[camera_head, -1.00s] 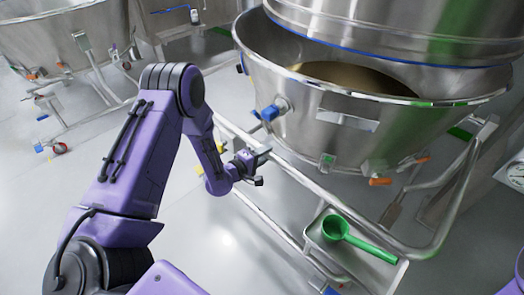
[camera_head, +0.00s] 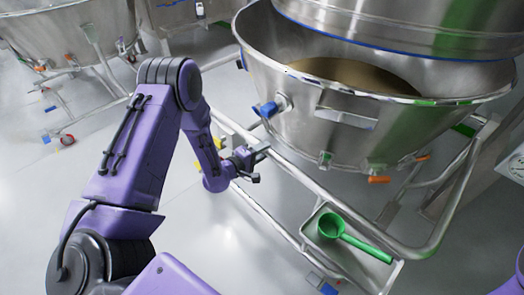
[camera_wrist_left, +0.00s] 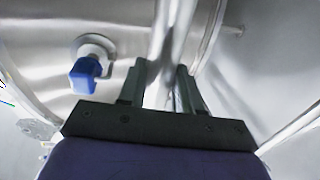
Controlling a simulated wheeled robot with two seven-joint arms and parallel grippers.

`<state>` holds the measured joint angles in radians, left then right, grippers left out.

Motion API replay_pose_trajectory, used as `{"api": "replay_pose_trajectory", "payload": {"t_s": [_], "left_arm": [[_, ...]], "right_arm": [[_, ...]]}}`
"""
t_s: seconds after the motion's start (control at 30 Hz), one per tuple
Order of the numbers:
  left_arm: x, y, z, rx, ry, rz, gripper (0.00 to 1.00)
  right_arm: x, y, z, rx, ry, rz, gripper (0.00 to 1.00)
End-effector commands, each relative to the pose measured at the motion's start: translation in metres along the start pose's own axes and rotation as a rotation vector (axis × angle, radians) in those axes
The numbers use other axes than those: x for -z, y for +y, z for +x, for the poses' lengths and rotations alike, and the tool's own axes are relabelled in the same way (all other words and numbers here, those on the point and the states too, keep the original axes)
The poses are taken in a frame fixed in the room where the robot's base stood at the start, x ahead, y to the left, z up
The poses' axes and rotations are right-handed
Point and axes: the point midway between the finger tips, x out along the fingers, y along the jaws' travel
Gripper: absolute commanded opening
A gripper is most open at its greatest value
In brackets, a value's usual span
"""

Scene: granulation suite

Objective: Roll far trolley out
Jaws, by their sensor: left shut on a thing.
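A steel trolley carries a large round bowl (camera_head: 290,110) with tan material inside, and its tubular frame rail (camera_head: 330,196) runs along the near side. My left gripper (camera_head: 259,152) is shut on a tube at the left end of this frame, just below the bowl's blue-handled clamp (camera_head: 267,109). In the left wrist view, the tube passes between the two fingers (camera_wrist_left: 161,88), and the blue clamp handle (camera_wrist_left: 84,75) is to their left. Part of my right arm shows at the lower right edge; its gripper is out of view.
A green scoop (camera_head: 352,238) lies on a small tray (camera_head: 381,268) on the trolley frame. A large steel vessel (camera_head: 420,25) overhangs the bowl. Another bowl trolley (camera_head: 60,35) stands at upper left. Grey floor (camera_head: 215,255) is clear in the front middle.

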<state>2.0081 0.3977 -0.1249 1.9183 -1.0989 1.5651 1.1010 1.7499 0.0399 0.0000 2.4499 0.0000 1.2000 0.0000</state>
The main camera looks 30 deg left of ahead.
Motion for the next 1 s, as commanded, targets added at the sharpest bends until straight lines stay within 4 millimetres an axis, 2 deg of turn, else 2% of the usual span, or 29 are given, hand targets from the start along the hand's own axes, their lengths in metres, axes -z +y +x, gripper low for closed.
{"api": "replay_pose_trajectory", "payload": {"t_s": [0.03,0.67,0.7,0.77,1.0], "left_arm": [[-0.0048,-0.0112,-0.0043,0.028,-0.013,0.002,0.00],[-0.0043,-0.0112,-0.0043,0.029,-0.011,0.002,0.00],[-0.0043,-0.0112,-0.0042,0.028,-0.011,0.002,0.40],[-0.0042,-0.0108,-0.0040,0.027,-0.010,0.002,0.59],[-0.0028,-0.0071,-0.0026,0.019,-0.007,0.001,0.59]], "right_arm": [[-0.0006,-0.0001,0.0014,0.000,0.000,0.000,0.00],[-0.0006,-0.0001,0.0013,0.000,0.000,0.000,0.00],[-0.0006,-0.0001,0.0013,0.000,0.000,0.000,0.00],[-0.0005,-0.0001,0.0013,0.000,0.000,0.000,0.00],[-0.0003,-0.0001,0.0007,0.000,0.000,0.000,0.00]]}}
